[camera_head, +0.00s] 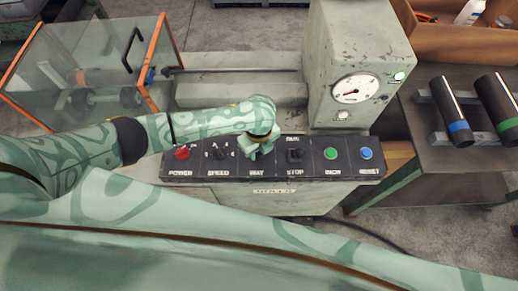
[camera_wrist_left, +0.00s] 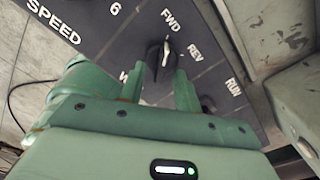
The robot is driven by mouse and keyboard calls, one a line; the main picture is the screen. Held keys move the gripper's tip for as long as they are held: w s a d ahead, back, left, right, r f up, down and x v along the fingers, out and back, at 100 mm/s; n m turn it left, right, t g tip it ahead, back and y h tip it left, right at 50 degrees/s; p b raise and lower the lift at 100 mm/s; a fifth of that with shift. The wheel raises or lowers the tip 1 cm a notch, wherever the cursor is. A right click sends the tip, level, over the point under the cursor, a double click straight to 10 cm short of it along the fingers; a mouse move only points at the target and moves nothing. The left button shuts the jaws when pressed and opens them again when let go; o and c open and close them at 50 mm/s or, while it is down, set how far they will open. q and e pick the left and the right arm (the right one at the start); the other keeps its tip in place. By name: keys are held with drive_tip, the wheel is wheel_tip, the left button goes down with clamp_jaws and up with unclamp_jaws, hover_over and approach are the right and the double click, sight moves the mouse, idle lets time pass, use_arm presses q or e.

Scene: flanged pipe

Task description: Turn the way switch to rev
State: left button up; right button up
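The way switch is a black knob (camera_wrist_left: 160,58) on the dark control panel. In the left wrist view its white mark points towards FWD; the REV label (camera_wrist_left: 195,53) is to the right of it. My left gripper (camera_wrist_left: 158,72) has its two fingers apart, one on each side of the knob. A gap seems to show beside the knob; I cannot tell whether a finger touches it. In the head view my left gripper (camera_head: 257,150) is over the panel above the WAY label and hides the switch. My right gripper is not in view.
On the panel (camera_head: 275,173) are a red power button (camera_head: 182,153), a speed knob (camera_head: 219,153), a run/stop switch (camera_head: 295,155), a green button (camera_head: 330,153) and a blue reset button (camera_head: 366,153). A gauge (camera_head: 355,89) is behind. A table with black cylinders (camera_head: 449,108) is at right.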

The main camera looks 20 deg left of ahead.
use_arm(q)
clamp_jaws()
drive_tip(key=shift+s+m, duration=0.1)
drive_tip(key=shift+m, duration=0.2)
drive_tip(key=shift+r+m+p, duration=0.1)
drive_tip(key=shift+m+p, duration=0.55)
drive_tip(key=shift+m, duration=0.35)
drive_tip(key=m, duration=0.2)
drive_tip(key=shift+s+a+m+p, duration=0.1)
drive_tip(key=shift+a+m+p, duration=0.05)
drive_tip(key=shift+m+p, duration=0.2)
drive_tip(key=m, duration=0.3)
drive_tip(key=shift+s+a+m, duration=0.1)
drive_tip(key=shift+a+m, duration=0.1)
drive_tip(key=shift+m, duration=0.15)
drive_tip(key=m, duration=0.4)
drive_tip(key=shift+a+m, duration=0.25)
drive_tip(key=shift+m, duration=0.15)
